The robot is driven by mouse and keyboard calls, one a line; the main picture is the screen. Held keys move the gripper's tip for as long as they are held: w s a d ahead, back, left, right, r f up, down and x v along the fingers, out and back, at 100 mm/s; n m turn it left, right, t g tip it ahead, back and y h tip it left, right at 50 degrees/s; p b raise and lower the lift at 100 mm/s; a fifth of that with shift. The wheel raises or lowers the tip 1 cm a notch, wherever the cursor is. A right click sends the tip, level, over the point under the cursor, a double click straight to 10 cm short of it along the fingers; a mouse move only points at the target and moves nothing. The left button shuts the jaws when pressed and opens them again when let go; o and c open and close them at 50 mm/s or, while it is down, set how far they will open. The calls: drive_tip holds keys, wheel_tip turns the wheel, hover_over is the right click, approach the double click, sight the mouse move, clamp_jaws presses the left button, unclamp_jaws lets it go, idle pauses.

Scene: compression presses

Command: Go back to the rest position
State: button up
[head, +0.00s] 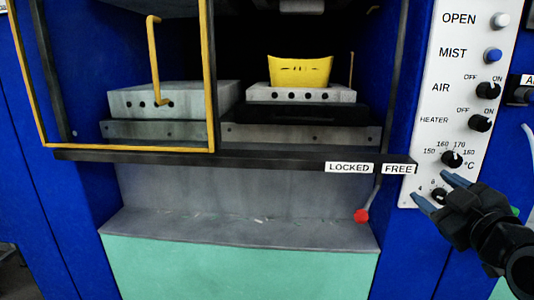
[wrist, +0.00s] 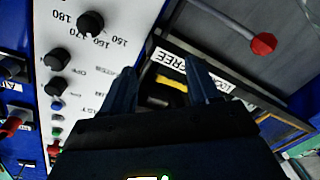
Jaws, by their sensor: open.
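My gripper (head: 430,188) is at the lower right in the head view, in front of the lower part of the white control panel (head: 438,110). Its two blue-grey fingers are apart with nothing between them. In the wrist view my gripper (wrist: 165,82) is seen from behind, fingers spread, with the panel (wrist: 105,30) to its left and the FREE label beyond.
The blue press (head: 95,215) has a yellow-framed guard (head: 130,149) at left. A yellow piece (head: 300,71) sits on a metal block inside. A lever with a red knob (head: 361,216) hangs below the FREE label (head: 398,169). Several dark knobs line the panel.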

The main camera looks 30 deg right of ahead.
drive_tip(key=s+a+f+m+y, duration=0.1)
drive_tip(key=s+a+f+m, duration=0.1)
drive_tip(key=s+a+f, duration=0.45)
drive_tip(key=s+a+f+m+y, duration=0.1)
drive_tip(key=s+a+f+y, duration=0.15)
drive_tip(key=a+f, duration=0.75)
drive_tip(key=s+a+y, duration=0.2)
drive_tip(key=s+a, duration=0.3)
drive_tip(key=s, duration=0.4)
drive_tip(key=s+a+r+g+y+p, duration=0.1)
drive_tip(key=s+a+y, duration=0.1)
drive_tip(key=s+a, duration=0.3)
drive_tip(key=s, duration=0.4)
drive_tip(key=shift+s, duration=0.25)
